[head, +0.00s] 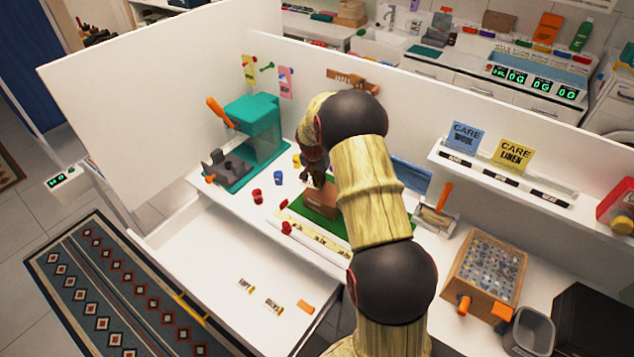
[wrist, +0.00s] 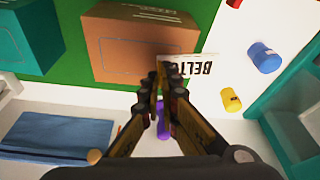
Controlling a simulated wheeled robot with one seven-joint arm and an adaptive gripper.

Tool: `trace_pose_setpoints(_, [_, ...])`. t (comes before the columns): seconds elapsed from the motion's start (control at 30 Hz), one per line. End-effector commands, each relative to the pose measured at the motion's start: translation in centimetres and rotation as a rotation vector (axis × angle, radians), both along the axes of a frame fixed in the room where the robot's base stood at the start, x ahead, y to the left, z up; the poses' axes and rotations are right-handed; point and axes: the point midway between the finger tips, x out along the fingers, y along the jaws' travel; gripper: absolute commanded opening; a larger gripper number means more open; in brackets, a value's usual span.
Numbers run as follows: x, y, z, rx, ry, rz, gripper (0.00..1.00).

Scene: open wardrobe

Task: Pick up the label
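A white label (wrist: 200,68) with black print reading "BELT" shows in the wrist view, its last part hidden by my fingers. My gripper (wrist: 164,72) has its fingertips close together at the label's left end, and they look shut on it. The label overlaps the lower right corner of a brown box (wrist: 140,45). In the head view my gripper (head: 316,180) is low over the counter beside the brown box (head: 321,202). I cannot make out the label there.
The box stands on a green mat (wrist: 205,12). Red, blue (wrist: 264,57) and yellow (wrist: 231,99) small pieces lie nearby. A teal press (head: 256,125) stands left. The open drawer (head: 215,258) holds small tags. A shelf (head: 500,178) with care cards is at right.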

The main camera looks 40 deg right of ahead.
Motion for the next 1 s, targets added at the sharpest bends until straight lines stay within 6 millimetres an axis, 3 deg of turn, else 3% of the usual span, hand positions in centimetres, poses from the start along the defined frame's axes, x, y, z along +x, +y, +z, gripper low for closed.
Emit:
trace_pose_setpoints(0.17, [0.1,0.0,1.0,-0.001,-0.002,0.0,0.0])
trace_pose_setpoints(0.33, [0.1,0.0,3.4,-0.001,-0.005,-0.001,0.0])
trace_pose_setpoints(0.7, [-4.7,2.7,9.6,-0.002,-0.003,0.001,0.0])
trace_pose_setpoints(1.0, [-9.2,5.4,11.6,-0.001,-0.002,0.002,0.0])
